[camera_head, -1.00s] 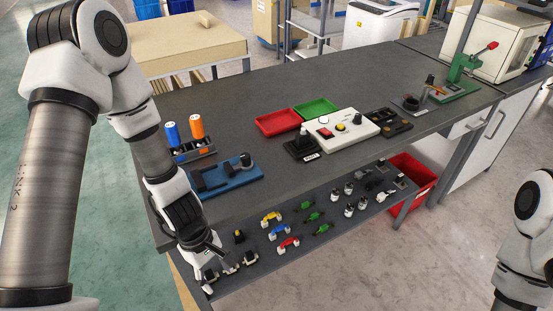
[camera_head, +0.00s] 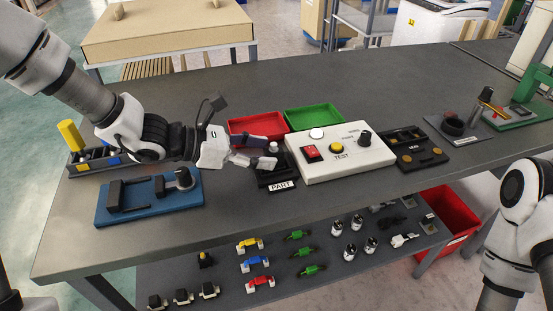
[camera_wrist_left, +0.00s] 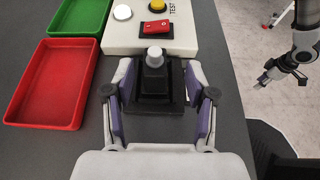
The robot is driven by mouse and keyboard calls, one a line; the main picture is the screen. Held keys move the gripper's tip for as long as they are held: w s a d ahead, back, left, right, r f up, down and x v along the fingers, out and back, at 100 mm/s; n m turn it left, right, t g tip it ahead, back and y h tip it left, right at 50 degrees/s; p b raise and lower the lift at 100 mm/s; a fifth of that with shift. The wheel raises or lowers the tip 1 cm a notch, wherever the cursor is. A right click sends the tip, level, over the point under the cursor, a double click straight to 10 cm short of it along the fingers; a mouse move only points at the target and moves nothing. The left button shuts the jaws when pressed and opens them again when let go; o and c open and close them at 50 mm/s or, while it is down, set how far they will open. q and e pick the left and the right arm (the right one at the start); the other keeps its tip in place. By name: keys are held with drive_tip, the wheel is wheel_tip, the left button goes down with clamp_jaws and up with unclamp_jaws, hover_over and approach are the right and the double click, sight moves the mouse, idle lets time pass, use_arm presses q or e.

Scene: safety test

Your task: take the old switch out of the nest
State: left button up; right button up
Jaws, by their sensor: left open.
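The old switch (camera_wrist_left: 154,80), dark with a light grey cap, stands upright in the black nest (camera_wrist_left: 155,108) in the left wrist view. In the head view the nest's PART label (camera_head: 282,186) shows, and the switch's cap (camera_head: 273,147) is partly hidden by my fingers. My left gripper (camera_head: 268,153) is open, and its purple-padded fingers (camera_wrist_left: 156,88) are on either side of the switch, with a gap visible on both sides. My right arm is at the right of the head view; its gripper (camera_wrist_left: 268,76) shows small in the left wrist view, its jaws unclear.
A white test box (camera_head: 340,160) with buttons and a knob stands right beside the nest. A red tray (camera_head: 240,127) and green tray (camera_head: 314,118) lie behind. A blue fixture (camera_head: 150,203) is at the left. A lower shelf (camera_head: 220,285) holds several small parts.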

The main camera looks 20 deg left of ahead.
sight(281, 154)
use_arm(q)
drive_tip(key=x, duration=0.5)
drive_tip(key=shift+w+a+f+b, duration=0.25)
drive_tip(key=shift+w+f+b, duration=0.05)
drive_tip(key=shift+f, duration=0.05)
drive_tip(key=shift+w+d, duration=0.1)
drive_tip(key=shift+d, duration=0.15)
drive_tip(key=shift+a+r, duration=0.1)
drive_tip(key=shift+a, duration=0.05)
drive_tip(key=shift+c, duration=0.3)
clamp_jaws()
